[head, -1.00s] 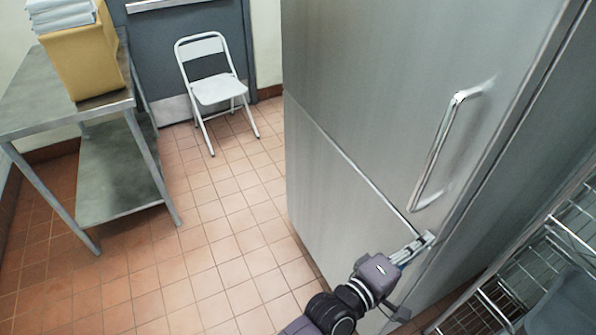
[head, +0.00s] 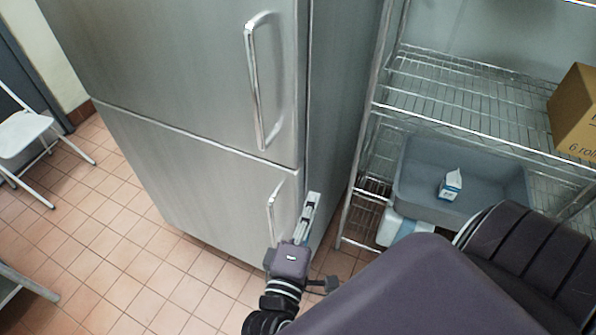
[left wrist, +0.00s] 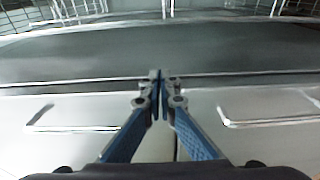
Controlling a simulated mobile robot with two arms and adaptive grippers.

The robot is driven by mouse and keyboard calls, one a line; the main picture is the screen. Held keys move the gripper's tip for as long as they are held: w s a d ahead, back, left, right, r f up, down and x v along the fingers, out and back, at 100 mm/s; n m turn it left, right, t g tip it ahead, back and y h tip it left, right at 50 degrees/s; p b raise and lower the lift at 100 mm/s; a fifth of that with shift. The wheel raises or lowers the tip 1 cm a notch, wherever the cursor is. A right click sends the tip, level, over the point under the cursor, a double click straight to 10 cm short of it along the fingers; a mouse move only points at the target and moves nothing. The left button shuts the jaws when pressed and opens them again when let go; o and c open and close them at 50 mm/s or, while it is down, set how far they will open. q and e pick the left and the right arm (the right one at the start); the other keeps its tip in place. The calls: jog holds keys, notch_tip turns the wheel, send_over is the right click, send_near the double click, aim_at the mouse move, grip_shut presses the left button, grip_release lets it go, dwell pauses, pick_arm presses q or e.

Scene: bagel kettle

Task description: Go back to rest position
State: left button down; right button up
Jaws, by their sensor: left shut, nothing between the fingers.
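My left gripper (head: 311,207) is shut and empty. In the head view it shows in front of the steel fridge (head: 190,80), by the right edge of the lower door and beside the lower handle (head: 271,212). I cannot tell whether it touches the fridge. In the left wrist view its closed fingertips (left wrist: 160,78) meet in the middle, with a handle on each side of them. Both fridge doors look shut. The upper handle (head: 254,85) is clear. My right gripper is not in view. A large dark part of my own body covers the lower right of the head view.
A wire shelf (head: 470,85) stands right of the fridge. It holds a grey bin (head: 415,185) with a small blue and white carton (head: 451,185) in it, and a cardboard box (head: 575,110). A white folding chair (head: 22,132) is at the left. Tiled floor (head: 120,215) is free between.

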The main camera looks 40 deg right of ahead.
pick_arm(q)
jog(key=a+f+m+g+y, duration=0.1)
jog(key=a+f+y, duration=0.15)
jog(key=f, duration=0.75)
jog(key=a+f+m+g+y, duration=0.15)
jog(key=a+f, duration=0.25)
jog(key=f, duration=0.7)
jog(key=s+a+f+m+g+y, duration=0.1)
jog(key=s+a+f+m+y, duration=0.15)
jog(key=a+f, duration=0.6)
jog(key=s+a+f+m+g+y, duration=0.1)
jog(key=s+a+f+y, duration=0.15)
jog(key=a+f, duration=0.65)
jog(key=s+a+f+m+g+y, duration=0.2)
jog(key=s+a+f, duration=0.8)
jog(key=a, duration=0.3)
jog(key=s+a+f+m+g+y+b, duration=0.1)
jog(key=s+a+f+m+g+y, duration=0.1)
jog(key=s+a+f, duration=0.9)
jog(key=shift+s+a+g+y, duration=0.6)
jog(key=shift+s+a+g, duration=0.15)
jog(key=shift+s+a, duration=0.3)
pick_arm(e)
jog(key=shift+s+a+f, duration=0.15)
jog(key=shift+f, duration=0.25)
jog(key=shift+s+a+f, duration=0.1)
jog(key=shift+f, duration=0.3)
pick_arm(q)
jog(key=shift+s+d, duration=0.1)
